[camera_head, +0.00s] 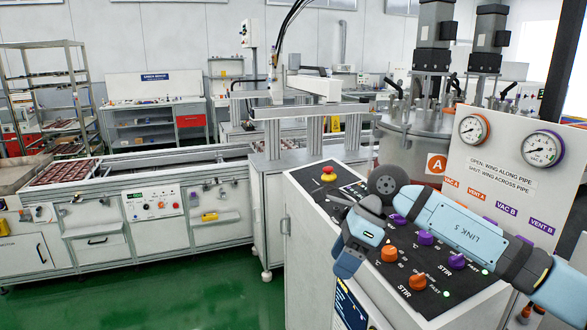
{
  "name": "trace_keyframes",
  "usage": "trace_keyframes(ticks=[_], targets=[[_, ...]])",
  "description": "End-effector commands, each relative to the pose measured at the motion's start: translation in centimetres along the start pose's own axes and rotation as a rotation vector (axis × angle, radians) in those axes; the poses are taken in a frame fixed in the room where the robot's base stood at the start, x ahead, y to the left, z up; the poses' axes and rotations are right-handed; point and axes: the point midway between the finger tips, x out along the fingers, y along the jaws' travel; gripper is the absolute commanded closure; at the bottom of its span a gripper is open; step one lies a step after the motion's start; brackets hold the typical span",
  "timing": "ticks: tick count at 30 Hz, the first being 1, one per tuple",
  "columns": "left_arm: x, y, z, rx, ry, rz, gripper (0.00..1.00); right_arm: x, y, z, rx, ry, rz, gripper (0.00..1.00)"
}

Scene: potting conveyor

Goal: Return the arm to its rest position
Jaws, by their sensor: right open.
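My right arm, a light blue arm (458,222) marked LINK 5, comes in from the right edge. It reaches leftward over the black control panel (462,282) with orange and purple knobs. Its wrist is bent down at the panel's left part, and my right gripper (343,204) shows there small and dark. The gripper is open, with nothing seen between its fingers. The arm hides part of the panel; whether it touches the panel I cannot tell. My left gripper is not in view.
A steel vessel (416,141) and a board with two gauges (472,129) stand behind the arm. A red emergency stop (328,174) is at the panel's far left. A conveyor with a red tray (66,172) runs left. The green floor (190,302) is clear.

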Motion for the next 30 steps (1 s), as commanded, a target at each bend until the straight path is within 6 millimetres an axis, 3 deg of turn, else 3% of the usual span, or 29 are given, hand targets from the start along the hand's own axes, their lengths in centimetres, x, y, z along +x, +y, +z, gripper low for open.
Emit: trace_keyframes(ticks=[3, 6, 12, 16, 20, 23, 27, 30], targets=[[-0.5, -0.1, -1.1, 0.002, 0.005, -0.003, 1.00, 3.8, 3.0, 2.2, 0.058, -0.225, 0.163, 0.38], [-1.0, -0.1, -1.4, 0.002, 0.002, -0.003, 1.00, 6.0, 5.7, 4.2, 0.154, -0.450, 0.314, 0.38], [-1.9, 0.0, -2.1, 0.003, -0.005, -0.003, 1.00, 7.4, 9.2, 6.5, 0.460, -0.887, 0.609, 0.38], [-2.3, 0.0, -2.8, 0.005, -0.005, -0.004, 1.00, 7.3, 9.6, 6.0, 0.730, -1.145, 0.780, 0.38], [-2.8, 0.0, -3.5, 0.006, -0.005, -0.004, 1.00, 7.5, 8.9, 3.5, 1.050, -1.377, 0.930, 0.38], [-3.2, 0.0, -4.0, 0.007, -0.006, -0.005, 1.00, 8.5, 8.2, 0.4, 1.325, -1.532, 1.028, 0.38], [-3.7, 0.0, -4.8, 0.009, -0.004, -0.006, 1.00, 11.3, 7.9, -5.7, 1.754, -1.710, 1.133, 0.38], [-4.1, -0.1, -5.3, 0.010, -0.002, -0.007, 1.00, 14.2, 8.8, -10.8, 2.087, -1.803, 1.181, 0.38]])
